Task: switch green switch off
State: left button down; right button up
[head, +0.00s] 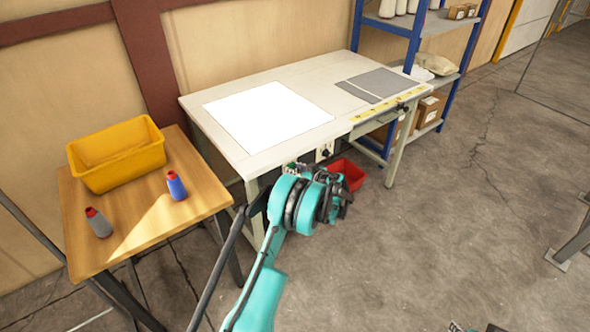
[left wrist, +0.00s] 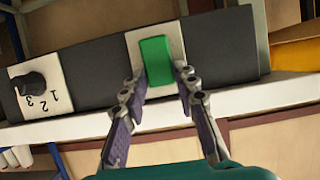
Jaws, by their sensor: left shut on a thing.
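The green switch (left wrist: 155,60) is on a white plate on a dark panel in the left wrist view. My left gripper (left wrist: 160,74) has its two fingertips at the lower part of the switch, one on each side, and is shut on it. In the head view a small bit of green shows at the table's front edge, right by my teal left wrist, which hides most of it. At the bottom edge of the head view a small grey part, probably my right gripper (head: 470,328), is cut off.
A numbered dial (left wrist: 33,85) sits on the same panel. A worktable (head: 275,85) carries a white sheet and a grey mat. A red bin (head: 347,171) is underneath. A wooden table (head: 140,215) at left holds a yellow bin (head: 118,155) and two bottles.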

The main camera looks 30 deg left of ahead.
pick_arm(q)
jog(key=t+y, duration=0.1)
jog(key=y, duration=0.1)
jog(key=f+y, duration=0.1)
jog(key=y, duration=0.1)
jog(key=shift+s+d+f+t, duration=0.15)
jog(key=shift+d+t, duration=0.2)
jog(key=shift+t, duration=0.05)
jog(key=c, duration=1.2)
grip_release()
jog(key=shift+o, duration=0.2)
jog(key=shift+d, duration=0.1)
jog(key=v, duration=1.1)
jog(key=shift+s+d, duration=0.2)
jog(key=shift+d, duration=0.15)
jog(key=shift+f, duration=0.1)
